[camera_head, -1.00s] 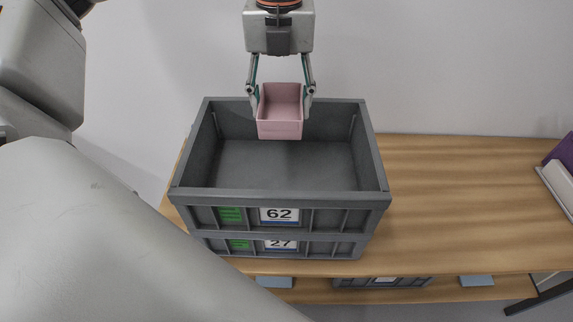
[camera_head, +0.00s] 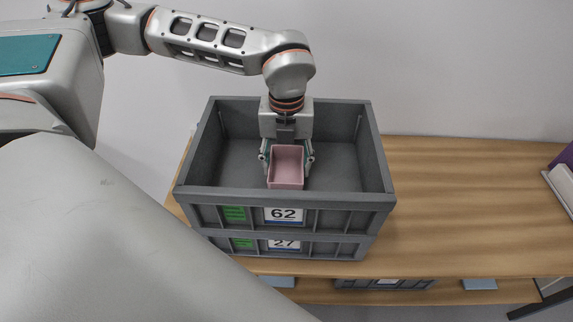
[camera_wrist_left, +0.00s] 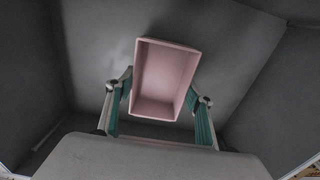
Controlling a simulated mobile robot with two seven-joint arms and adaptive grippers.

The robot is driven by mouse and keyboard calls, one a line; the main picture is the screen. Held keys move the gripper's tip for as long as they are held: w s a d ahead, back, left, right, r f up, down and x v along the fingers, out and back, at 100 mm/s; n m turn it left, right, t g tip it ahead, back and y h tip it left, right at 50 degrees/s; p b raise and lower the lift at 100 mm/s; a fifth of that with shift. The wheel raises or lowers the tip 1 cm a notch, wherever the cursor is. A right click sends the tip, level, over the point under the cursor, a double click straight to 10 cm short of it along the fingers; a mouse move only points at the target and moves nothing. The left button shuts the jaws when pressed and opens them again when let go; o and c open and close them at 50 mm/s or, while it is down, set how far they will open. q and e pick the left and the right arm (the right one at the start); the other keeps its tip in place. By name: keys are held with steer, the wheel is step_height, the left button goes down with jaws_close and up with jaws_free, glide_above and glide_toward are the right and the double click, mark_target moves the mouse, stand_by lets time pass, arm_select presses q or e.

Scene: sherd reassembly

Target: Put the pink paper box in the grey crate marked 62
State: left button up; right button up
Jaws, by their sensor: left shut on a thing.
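The pink paper box (camera_head: 286,170) is open-topped and looks empty. My left gripper (camera_head: 287,163) is shut on it, one finger on each side. The box and the fingers are inside the walls of the grey crate marked 62 (camera_head: 330,200). In the left wrist view the pink box (camera_wrist_left: 163,80) sits between the fingers of the left gripper (camera_wrist_left: 160,110), with grey crate surfaces around it. I cannot tell whether the box touches the crate floor. My right gripper is not in view.
The crate marked 62 stands on another grey crate marked 27 (camera_head: 235,245), on a wooden table (camera_head: 460,200). The table to the right is bare up to a purple and white object (camera_head: 562,180) at the edge. Another grey crate (camera_head: 385,284) is on a lower shelf.

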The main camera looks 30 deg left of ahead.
mark_target(287, 175)
arm_select(q)
steer(key=shift+f, duration=0.2)
steer(key=shift+f, duration=0.15)
steer(key=o, duration=0.9)
steer(key=shift+o, duration=0.2)
step_height(287, 175, up, 12)
stand_by(0.4)
